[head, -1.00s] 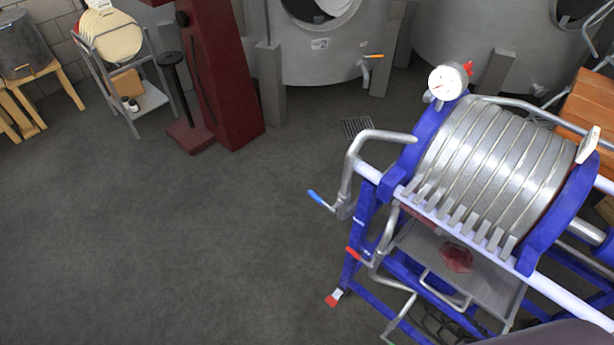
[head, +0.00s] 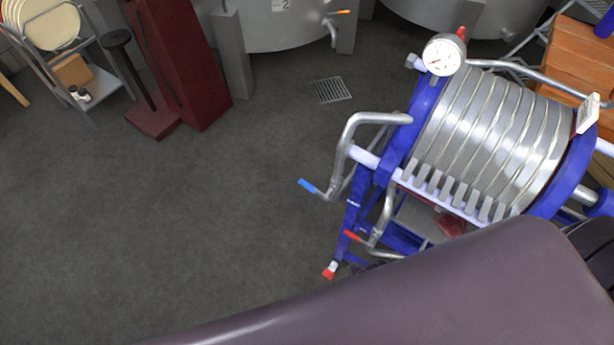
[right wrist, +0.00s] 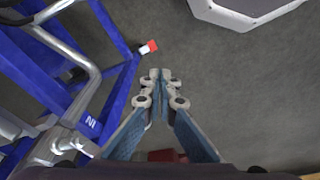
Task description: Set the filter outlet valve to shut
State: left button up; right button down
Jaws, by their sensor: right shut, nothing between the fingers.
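The plate filter (head: 490,140) stands at the right of the head view on a blue frame. A bent steel pipe at its near left carries a lever with a blue handle (head: 311,187), sloping down to the right toward the pipe. Lower down, a second pipe carries a lever with a red handle (head: 354,237). I cannot tell from the pictures which is the outlet valve. In the right wrist view my right gripper (right wrist: 161,77) is shut and empty, over the floor beside the blue frame (right wrist: 122,82). A white label on the frame reads IN. My left gripper is not in view.
A pressure gauge (head: 444,54) tops the filter. A red-and-white foot (head: 330,270) ends a frame leg, also in the right wrist view (right wrist: 149,47). A floor drain (head: 332,90), dark red post (head: 185,60) and rack (head: 90,75) lie farther off. Floor left of the filter is clear.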

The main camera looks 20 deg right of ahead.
jog(key=w+a+r+n+t+y+p, duration=0.15)
jog(key=w+r, duration=0.35)
jog(key=r, duration=0.6)
jog(key=w+d+r+n+t+y, duration=0.1)
jog(key=w+r+n+t+y, duration=0.3)
jog(key=r, duration=0.7)
jog(key=w+a+r+n+t+h, duration=0.1)
jog(key=w+r, duration=0.5)
jog(key=r, duration=0.4)
jog(key=p, duration=0.2)
send_over(306, 186)
jog(key=s, duration=0.2)
notch_tip(306, 186, down, 6)
jog(key=shift+w+d+f, duration=0.1)
jog(key=shift+d+f, duration=0.15)
jog(key=shift+f, duration=0.7)
jog(key=shift+w+d+f, duration=0.1)
jog(key=shift+d+f, duration=0.1)
jog(key=shift+f, duration=0.7)
jog(key=shift+w+f+b, duration=0.15)
jog(key=shift+f+b, duration=0.15)
jog(key=shift+f, duration=0.5)
